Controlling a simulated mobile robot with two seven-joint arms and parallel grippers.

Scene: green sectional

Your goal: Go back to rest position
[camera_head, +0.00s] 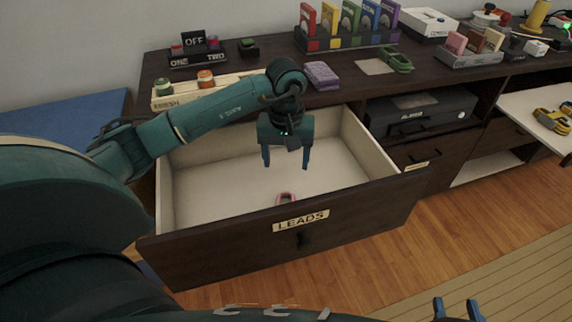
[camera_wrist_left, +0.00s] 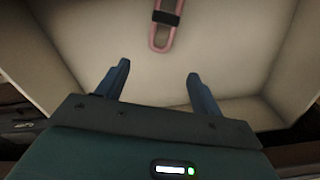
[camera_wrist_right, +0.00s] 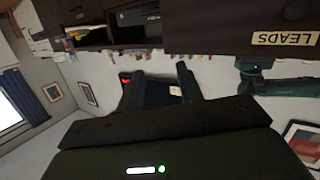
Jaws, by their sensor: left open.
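My left gripper (camera_head: 286,165) is open and empty above the inside of the open drawer (camera_head: 365,205), whose front is labelled LEADS. In the left wrist view its two fingers (camera_wrist_left: 158,72) stand apart over the pale drawer floor. A pink looped lead with a black band (camera_wrist_left: 160,38) lies in the drawer beyond the fingertips, apart from them. It also shows in the head view (camera_head: 283,197), partly hidden by the drawer front. My right gripper (camera_head: 456,304) is low at the bottom edge of the head view. Its fingers (camera_wrist_right: 157,72) are apart with nothing seen between them.
The dark cabinet top behind carries a purple block (camera_head: 322,74), a green item (camera_head: 397,61), a rack of coloured cases (camera_head: 345,30) and a tray with two jars (camera_head: 205,88). A black box (camera_head: 425,108) sits in the open shelf.

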